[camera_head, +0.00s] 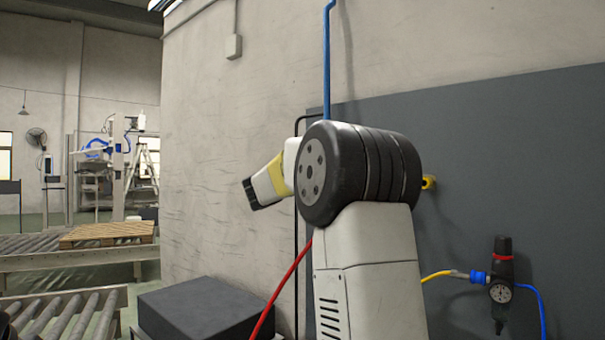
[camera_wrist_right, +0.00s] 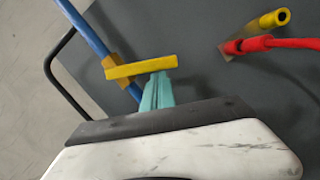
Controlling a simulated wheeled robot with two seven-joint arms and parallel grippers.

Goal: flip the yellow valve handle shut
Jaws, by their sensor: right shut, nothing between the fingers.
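In the right wrist view a flat yellow valve handle (camera_wrist_right: 140,67) lies across a blue pipe (camera_wrist_right: 88,32), at an angle to it. An orange-brown valve body (camera_wrist_right: 117,72) sits on the pipe at the handle's left end. My right gripper (camera_wrist_right: 160,80) has its teal fingers together and empty. Their tips are right at the handle's lower edge, near its right end; I cannot tell whether they touch it. In the head view the valve and the right fingers are hidden behind my arm, and only the upper blue pipe (camera_head: 327,60) shows. My left gripper is not in view.
A dark grey panel (camera_head: 470,130) backs the pipe. A red hose (camera_wrist_right: 285,43) and a yellow fitting (camera_wrist_right: 270,20) stick out right of the handle. A black rail (camera_wrist_right: 50,65) runs on the left. A regulator with gauge (camera_head: 500,275) hangs lower right; a black box (camera_head: 205,310) stands below.

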